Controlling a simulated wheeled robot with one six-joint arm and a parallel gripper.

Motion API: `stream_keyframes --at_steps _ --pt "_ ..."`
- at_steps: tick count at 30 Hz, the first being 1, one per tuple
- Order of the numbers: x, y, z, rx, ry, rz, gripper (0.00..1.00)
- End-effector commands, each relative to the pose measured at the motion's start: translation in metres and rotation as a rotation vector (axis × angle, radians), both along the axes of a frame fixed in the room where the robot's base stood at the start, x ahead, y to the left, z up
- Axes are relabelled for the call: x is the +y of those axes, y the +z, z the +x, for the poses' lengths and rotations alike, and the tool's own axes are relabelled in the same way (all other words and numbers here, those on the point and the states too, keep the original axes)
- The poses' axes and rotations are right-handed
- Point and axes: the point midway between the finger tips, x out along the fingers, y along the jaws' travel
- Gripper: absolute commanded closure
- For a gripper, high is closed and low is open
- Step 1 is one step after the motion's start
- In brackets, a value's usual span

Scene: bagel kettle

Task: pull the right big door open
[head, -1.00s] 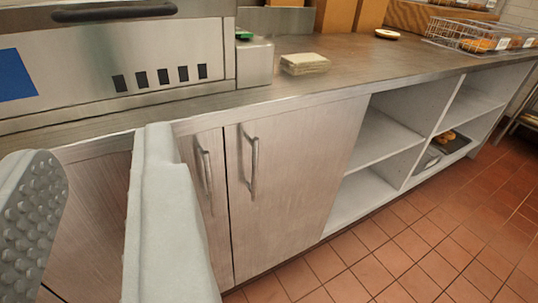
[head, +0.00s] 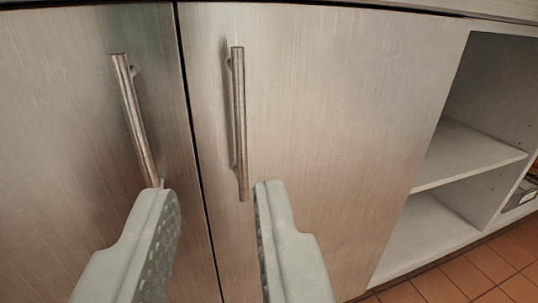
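The right big door (head: 320,120) is a brushed metal cabinet door and looks shut, with a dark seam along its left edge. Its upright bar handle (head: 239,125) is near that seam. The left door (head: 70,130) has a similar bar handle (head: 135,120). My gripper (head: 214,190) is open and empty, low in the view. Its right fingertip shows just right of the right door handle's lower end, its left fingertip at the lower end of the left door's handle. I cannot tell whether either finger touches.
Open shelves (head: 465,155) stand to the right of the door. Red-brown floor tiles (head: 470,275) show at the lower right. The counter edge (head: 450,6) runs along the top.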

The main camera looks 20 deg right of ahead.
Motion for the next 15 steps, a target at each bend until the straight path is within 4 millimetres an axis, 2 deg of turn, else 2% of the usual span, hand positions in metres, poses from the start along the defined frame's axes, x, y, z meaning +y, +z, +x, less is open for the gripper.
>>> stream_keyframes --at_steps 3,8,11,15 --pt "-0.008 -0.016 -0.001 -0.001 -0.001 0.012 0.75" --pt "-0.012 -0.023 0.0 -0.006 0.0 0.016 0.75" --pt "-0.013 -0.023 0.007 -0.006 0.001 0.016 0.75" --pt "-0.016 -0.023 0.025 -0.007 0.001 0.016 0.75"
